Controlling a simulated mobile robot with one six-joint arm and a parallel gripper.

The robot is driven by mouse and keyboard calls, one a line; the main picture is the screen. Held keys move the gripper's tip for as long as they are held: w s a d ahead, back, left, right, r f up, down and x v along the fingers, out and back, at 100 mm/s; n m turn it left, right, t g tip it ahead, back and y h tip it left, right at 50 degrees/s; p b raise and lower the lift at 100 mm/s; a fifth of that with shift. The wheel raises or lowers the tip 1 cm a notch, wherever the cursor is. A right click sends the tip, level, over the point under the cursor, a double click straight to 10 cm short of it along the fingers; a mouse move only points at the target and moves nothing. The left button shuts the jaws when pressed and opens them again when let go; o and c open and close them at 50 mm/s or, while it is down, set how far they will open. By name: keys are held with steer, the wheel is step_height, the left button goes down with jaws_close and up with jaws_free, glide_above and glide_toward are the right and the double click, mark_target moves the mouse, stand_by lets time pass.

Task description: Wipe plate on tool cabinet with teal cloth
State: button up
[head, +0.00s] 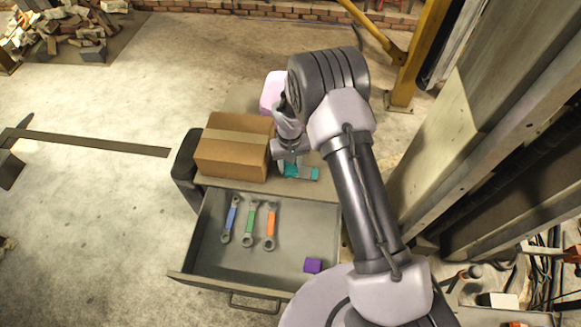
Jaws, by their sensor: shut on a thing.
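The tool cabinet (225,186) stands in the middle of the head view, with its top drawer pulled open. The teal cloth (300,173) is at the cabinet top, just right of the cardboard box. My gripper (291,163) points down at it and is shut on the cloth. The fingertips are small and partly covered by my own wrist. I cannot make out the plate clearly; my arm and the cloth cover much of that spot. Whether the cloth touches a plate cannot be told.
A taped cardboard box (230,158) stands close left of my gripper. The open drawer (205,262) holds blue, green and orange wrenches (250,222) and a purple block (312,265). A yellow post (415,55) and a steel column (500,110) rise at the right.

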steer(key=r, duration=0.1)
steer(key=r+p, duration=0.1)
steer(key=r, duration=0.1)
steer(key=shift+s+d, duration=0.1)
steer(key=shift+d, duration=0.2)
steer(key=shift+a+r+p, duration=0.1)
steer(key=shift+r+p, duration=0.25)
steer(key=shift+r, duration=0.35)
steer(key=shift+r+p, duration=0.45)
steer(key=shift+r, duration=0.75)
